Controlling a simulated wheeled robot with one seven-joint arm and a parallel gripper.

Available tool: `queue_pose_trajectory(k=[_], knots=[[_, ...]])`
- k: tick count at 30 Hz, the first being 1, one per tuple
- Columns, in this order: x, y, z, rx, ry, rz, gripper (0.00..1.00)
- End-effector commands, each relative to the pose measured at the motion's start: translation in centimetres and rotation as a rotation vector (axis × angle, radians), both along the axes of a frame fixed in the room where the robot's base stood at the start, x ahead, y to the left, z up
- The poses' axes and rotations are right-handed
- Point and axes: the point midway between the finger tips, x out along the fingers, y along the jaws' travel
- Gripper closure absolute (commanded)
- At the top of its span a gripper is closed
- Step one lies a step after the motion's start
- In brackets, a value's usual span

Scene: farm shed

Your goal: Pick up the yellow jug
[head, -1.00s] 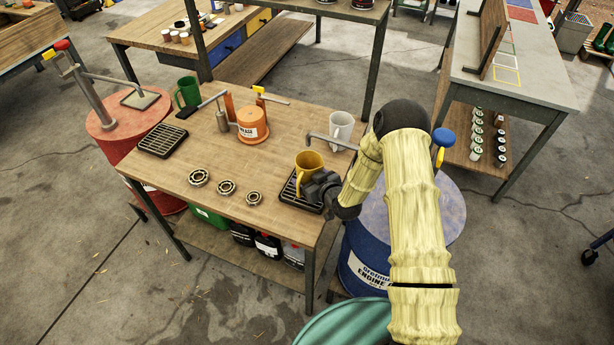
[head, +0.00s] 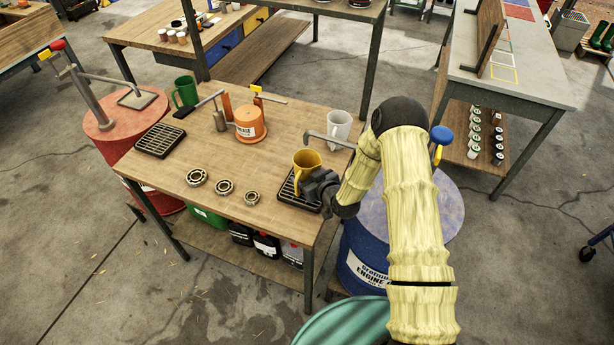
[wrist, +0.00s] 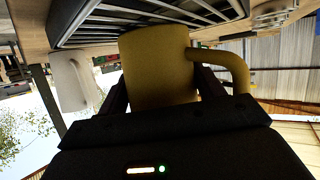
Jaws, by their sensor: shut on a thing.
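The yellow jug (head: 306,164) is upright at the black slatted drip tray (head: 287,194), at the near right corner of the wooden workbench. My gripper (head: 311,184) is shut on the jug from its near right side. In the wrist view the picture is upside down; the jug (wrist: 158,70) fills the middle between the two fingers (wrist: 162,98), with its handle on the right, outside the body. The jug's base is close to the tray's slats; I cannot tell whether it touches them.
A pale grey jug (head: 339,127) stands behind the yellow one, near a grey spout (head: 328,140). Bearings (head: 224,187) lie to the left. An orange pot (head: 250,122) and a green mug (head: 186,92) stand farther back. A blue drum (head: 372,250) stands right of the bench.

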Motion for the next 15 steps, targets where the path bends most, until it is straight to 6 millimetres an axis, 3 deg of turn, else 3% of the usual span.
queue_pose_trajectory(k=[15], knots=[[0.0,0.0,2.9,0.0,-0.002,0.0,0.64]])
